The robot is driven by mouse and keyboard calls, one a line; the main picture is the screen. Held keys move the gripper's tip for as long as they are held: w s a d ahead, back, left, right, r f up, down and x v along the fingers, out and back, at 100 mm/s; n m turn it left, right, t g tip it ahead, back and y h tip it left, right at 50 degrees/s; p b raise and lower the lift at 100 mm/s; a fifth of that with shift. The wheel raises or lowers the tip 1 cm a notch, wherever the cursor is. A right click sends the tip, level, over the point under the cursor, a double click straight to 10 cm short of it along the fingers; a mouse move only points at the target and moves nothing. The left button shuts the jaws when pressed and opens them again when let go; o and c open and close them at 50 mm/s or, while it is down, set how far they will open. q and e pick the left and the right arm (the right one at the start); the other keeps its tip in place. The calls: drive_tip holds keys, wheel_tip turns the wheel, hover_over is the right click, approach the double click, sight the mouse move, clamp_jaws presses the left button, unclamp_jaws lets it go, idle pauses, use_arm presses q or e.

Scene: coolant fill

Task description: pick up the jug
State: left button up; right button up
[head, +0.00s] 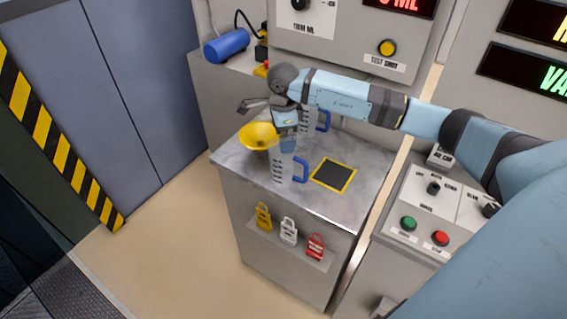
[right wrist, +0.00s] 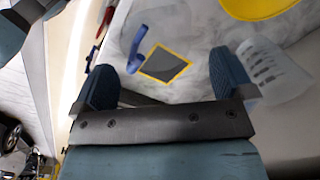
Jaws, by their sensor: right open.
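Two translucent jugs with dark markings and blue handles stand on the grey counter (head: 226,158). The front jug (head: 279,170) is between the yellow funnel and a dark square pad. The back jug (head: 307,122) is partly hidden behind my right arm. My right gripper (head: 288,144) is above the counter, over or just behind the front jug, pointing down. In the right wrist view its blue fingers (right wrist: 163,67) are spread with nothing held between them. A marked jug (right wrist: 280,72) shows beyond the right finger, and a blue handle (right wrist: 136,48) shows towards the left. My left gripper is not in view.
The yellow funnel (head: 259,136) is left of the gripper. The yellow-edged pad (head: 333,175) lies flat on the right. A control panel with a test shot button (head: 387,47) stands behind the counter.

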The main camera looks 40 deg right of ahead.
drive_tip(key=f+p, duration=0.1)
drive_tip(key=f, duration=0.4)
drive_tip(key=shift+s+f, duration=0.1)
drive_tip(key=shift+s, duration=0.1)
drive_tip(key=shift+a, duration=0.1)
drive_tip(key=c, duration=1)
wheel_tip(320, 180, up, 20)
drive_tip(key=b, duration=0.2)
drive_tip(key=shift+s+a+f+n+p, duration=1)
drive_tip(key=shift+s+a+f+n, duration=0.75)
drive_tip(key=shift+n, duration=2)
drive_tip(key=shift+s+a+f+n+p, duration=1.1)
drive_tip(key=shift+s+a+n, duration=1.1)
drive_tip(key=shift+n, duration=1.5)
drive_tip(key=shift+s+a+f+n+p, duration=0.95)
drive_tip(key=shift+s+a+f+n, duration=1)
drive_tip(key=shift+n, duration=1.8)
drive_tip(key=shift+w+a+r, duration=0.35)
drive_tip(key=shift+a+r, duration=0.05)
drive_tip(key=shift+r, duration=0.1)
